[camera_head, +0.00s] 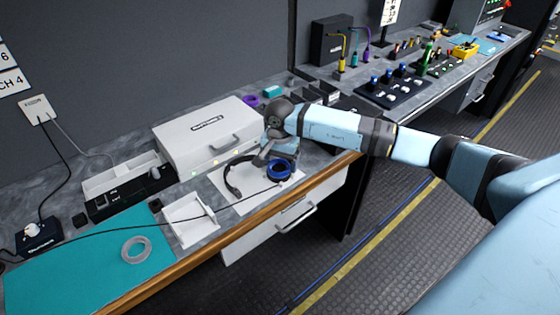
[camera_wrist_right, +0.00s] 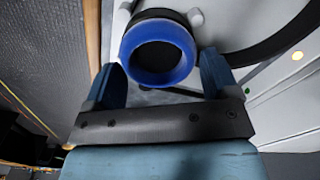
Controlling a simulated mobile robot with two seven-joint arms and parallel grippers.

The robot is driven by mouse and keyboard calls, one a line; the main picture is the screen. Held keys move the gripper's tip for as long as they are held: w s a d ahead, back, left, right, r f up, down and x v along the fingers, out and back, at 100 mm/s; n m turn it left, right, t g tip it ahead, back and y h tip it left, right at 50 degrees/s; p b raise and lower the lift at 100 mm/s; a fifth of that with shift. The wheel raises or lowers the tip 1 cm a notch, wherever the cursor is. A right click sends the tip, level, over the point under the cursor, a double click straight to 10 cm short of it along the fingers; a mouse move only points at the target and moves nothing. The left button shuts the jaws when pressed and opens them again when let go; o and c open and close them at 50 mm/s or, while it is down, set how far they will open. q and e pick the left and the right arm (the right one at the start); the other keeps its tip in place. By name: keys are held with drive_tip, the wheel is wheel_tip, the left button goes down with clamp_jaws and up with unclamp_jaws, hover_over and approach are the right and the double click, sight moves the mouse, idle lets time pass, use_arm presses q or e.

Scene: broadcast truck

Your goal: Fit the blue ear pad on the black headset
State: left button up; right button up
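The black headset (camera_head: 230,177) lies on a white sheet (camera_head: 253,201) near the counter's front edge. Its dark band also curves across the right wrist view (camera_wrist_right: 275,44). The blue ear pad (camera_head: 282,178) is a ring at the headset's right end. In the right wrist view the pad (camera_wrist_right: 158,80) sits against a black round part, apparently the ear cup; whether it is fully seated I cannot tell. My right gripper (camera_head: 270,158) is just above and beside the pad. Its fingers (camera_wrist_right: 160,75) are apart, one on each side of the pad, with gaps showing. My left gripper is out of view.
A white case (camera_head: 208,136) stands behind the headset. A white tray (camera_head: 188,219) is to its left, and a grey ring (camera_head: 136,249) lies on a teal mat (camera_head: 75,278). A thin black cable crosses the counter near the pad. The floor in front is clear.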

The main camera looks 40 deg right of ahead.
drive_tip(key=shift+o, duration=0.8)
wheel_tip(320, 180, up, 14)
drive_tip(key=shift+b, duration=0.4)
drive_tip(key=shift+f, duration=0.1)
